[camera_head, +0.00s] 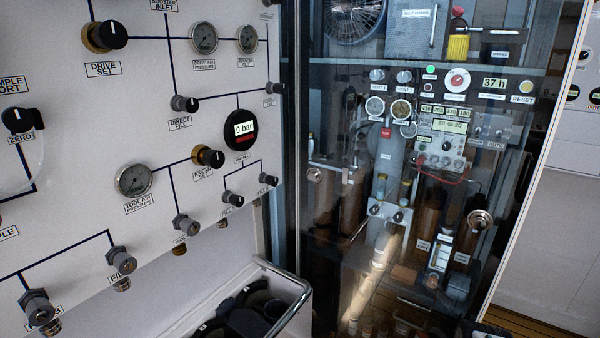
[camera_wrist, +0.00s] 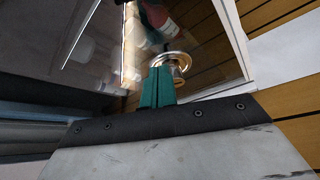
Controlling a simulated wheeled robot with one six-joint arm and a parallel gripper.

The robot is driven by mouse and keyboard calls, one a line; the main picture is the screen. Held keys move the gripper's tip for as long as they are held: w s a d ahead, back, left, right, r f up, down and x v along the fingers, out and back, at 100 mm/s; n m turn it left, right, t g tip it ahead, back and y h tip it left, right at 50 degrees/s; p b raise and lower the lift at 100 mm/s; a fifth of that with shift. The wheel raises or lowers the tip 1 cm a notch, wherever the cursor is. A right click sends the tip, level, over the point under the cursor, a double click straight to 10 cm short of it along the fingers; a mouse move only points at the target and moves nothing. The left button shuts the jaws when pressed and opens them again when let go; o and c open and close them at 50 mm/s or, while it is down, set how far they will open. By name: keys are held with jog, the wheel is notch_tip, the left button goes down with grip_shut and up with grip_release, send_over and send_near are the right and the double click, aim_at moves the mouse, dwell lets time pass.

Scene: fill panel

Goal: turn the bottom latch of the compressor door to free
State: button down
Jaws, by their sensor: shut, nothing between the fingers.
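The compressor door (camera_head: 345,250) is a large glass panel on the right in the head view. A round metal latch (camera_head: 480,220) sits near its right edge, and a smaller round fitting (camera_head: 314,175) is on its left side. In the wrist view, a round brass-coloured latch with a pale ring (camera_wrist: 178,62) is on the glass, low down near the wooden floor. My gripper (camera_wrist: 160,72), with teal fingers, is shut and empty. Its tips overlap the latch's left side in the picture; I cannot tell whether they touch. My gripper is not in the head view.
The white gauge panel (camera_head: 75,190) with knobs and fittings fills the left of the head view. Wooden floor (camera_wrist: 285,65) and a pale frame edge (camera_wrist: 228,35) lie right of the latch in the wrist view.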

jog(key=shift+f, duration=0.2)
dwell(0.4)
jog(key=shift+s+d+f, duration=0.2)
jog(key=shift+s+d, duration=0.15)
jog(key=shift+d, duration=0.1)
jog(key=shift+s+d+f, duration=0.15)
jog(key=shift+d+f, duration=0.05)
jog(key=shift+s+d+f, duration=0.1)
jog(key=shift+d+f, duration=0.05)
jog(key=shift+f, duration=0.05)
dwell(0.5)
jog(key=shift+d+r, duration=0.1)
jog(key=s+a, duration=0.3)
jog(key=s, duration=0.2)
jog(key=shift+s+r, duration=0.15)
dwell(0.5)
